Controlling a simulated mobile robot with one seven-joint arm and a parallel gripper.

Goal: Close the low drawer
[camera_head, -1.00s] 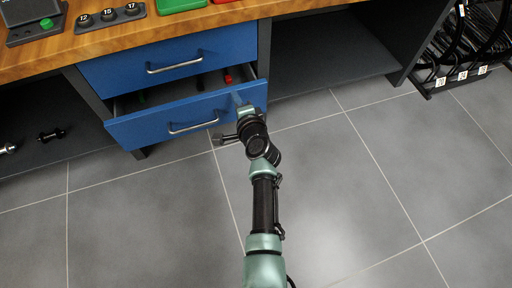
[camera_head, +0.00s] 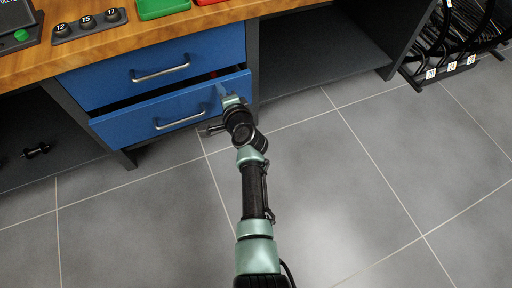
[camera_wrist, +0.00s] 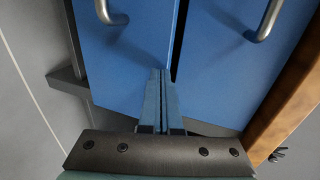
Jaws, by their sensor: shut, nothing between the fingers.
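The low drawer (camera_head: 170,109) is blue with a silver bar handle (camera_head: 180,121). It stands slightly open, with a narrow dark gap above its front. In the wrist view the low drawer front (camera_wrist: 125,50) is at the left. My gripper (camera_head: 222,90) is at the right end of the drawer front, near its top edge. In the wrist view my gripper's fingers (camera_wrist: 160,75) are together and empty, with the tips at or very near the drawer front. I cannot tell for certain if they touch it.
The upper blue drawer (camera_head: 155,65) is shut, under the wooden worktop (camera_head: 100,45). Numbered weights (camera_head: 87,22) and green and red trays (camera_head: 160,8) are on top. Open dark shelves flank the drawers. A rack (camera_head: 455,50) stands at the far right. The tiled floor (camera_head: 330,190) is clear.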

